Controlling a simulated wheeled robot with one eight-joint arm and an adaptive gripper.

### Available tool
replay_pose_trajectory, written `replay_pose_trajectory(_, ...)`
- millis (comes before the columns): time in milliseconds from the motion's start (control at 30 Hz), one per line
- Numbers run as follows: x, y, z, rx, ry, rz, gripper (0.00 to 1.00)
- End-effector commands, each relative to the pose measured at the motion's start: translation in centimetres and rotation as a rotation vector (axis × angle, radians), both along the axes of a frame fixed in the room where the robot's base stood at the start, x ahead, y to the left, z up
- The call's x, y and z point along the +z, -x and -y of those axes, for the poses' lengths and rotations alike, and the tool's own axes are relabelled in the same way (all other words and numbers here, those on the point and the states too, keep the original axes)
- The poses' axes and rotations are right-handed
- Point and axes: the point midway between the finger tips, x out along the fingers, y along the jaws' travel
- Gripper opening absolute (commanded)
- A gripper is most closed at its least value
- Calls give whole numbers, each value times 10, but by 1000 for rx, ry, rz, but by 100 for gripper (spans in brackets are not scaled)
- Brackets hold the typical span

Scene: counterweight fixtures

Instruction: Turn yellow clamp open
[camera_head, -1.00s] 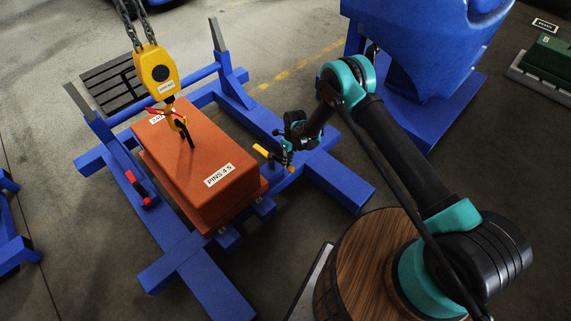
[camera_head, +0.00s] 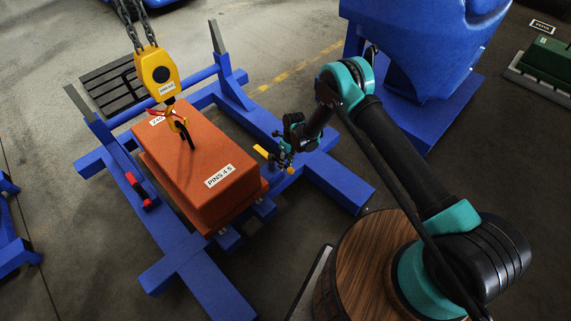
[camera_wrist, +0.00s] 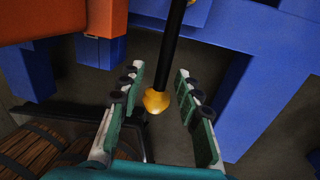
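The yellow clamp (camera_head: 260,152) sits on the blue frame's right side rail, beside the orange counterweight (camera_head: 195,165). My gripper (camera_head: 283,157) is at the clamp and partly covers it in the head view. In the wrist view, a black lever with a yellow knob (camera_wrist: 156,101) at its near end runs between my gripper's fingers (camera_wrist: 160,72). The fingers are apart, with a visible gap on each side of the lever. My gripper is open and does not look closed on it.
A yellow hook block (camera_head: 157,72) hangs on chains over the counterweight. A red clamp (camera_head: 139,190) is on the opposite rail. Blue frame beams (camera_head: 335,182) surround the weight. A large blue machine (camera_head: 420,70) stands behind my arm. Bare floor lies at the lower left.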

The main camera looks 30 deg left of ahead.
Motion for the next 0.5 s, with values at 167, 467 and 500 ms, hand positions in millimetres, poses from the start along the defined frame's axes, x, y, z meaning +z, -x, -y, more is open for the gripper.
replay_pose_trajectory(167, 1, -1, 0, 0, 0, 0, 34)
replay_pose_trajectory(467, 40, -8, 3, -1, 0, 0, 34)
replay_pose_trajectory(500, 48, -10, 3, -1, 0, 0, 34)
